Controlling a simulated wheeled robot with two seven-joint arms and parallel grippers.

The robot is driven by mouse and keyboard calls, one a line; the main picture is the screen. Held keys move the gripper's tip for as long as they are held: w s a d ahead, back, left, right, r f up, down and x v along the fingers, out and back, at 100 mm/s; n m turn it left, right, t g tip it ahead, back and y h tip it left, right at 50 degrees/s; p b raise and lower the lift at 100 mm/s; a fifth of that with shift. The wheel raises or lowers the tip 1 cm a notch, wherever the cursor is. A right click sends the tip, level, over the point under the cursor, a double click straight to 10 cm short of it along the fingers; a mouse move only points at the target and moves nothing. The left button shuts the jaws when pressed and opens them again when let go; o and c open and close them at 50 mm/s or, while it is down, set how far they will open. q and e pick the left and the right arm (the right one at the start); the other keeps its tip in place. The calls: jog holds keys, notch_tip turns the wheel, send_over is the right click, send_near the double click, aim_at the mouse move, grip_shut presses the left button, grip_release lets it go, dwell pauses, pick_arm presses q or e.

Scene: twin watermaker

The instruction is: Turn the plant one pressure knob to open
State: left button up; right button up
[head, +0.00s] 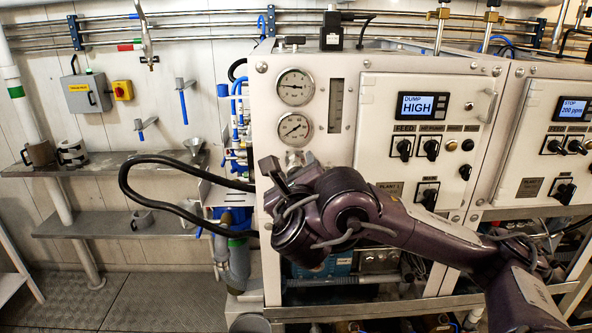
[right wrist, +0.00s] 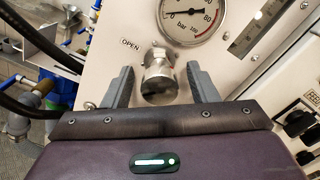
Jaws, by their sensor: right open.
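The pressure knob of plant one is a metal knob (right wrist: 158,78) on the white panel, below a round gauge (right wrist: 193,18) and beside an "OPEN" label (right wrist: 130,45). In the head view the knob (head: 294,158) shows only partly, behind my right gripper. My right gripper (right wrist: 160,88) is open, with one grey finger on each side of the knob and visible gaps between fingers and knob. It also shows in the head view (head: 284,167), in front of the panel under the gauges. My left gripper is not in view.
Two gauges (head: 295,87) and a flow tube (head: 336,105) sit above the knob. Black switches and a display reading "DUMP HIGH" (head: 421,105) are to the right. Blue hoses and valves (head: 238,130) stand close on the left. Shelves (head: 110,163) line the left wall.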

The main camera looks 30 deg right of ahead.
jog(key=shift+s+a+p, duration=0.3)
jog(key=shift+s+p, duration=0.05)
jog(key=shift+p, duration=0.05)
jog(key=p+v, duration=0.2)
jog(key=v, duration=0.4)
jog(key=shift+s, duration=0.4)
jog(key=shift+a, duration=0.1)
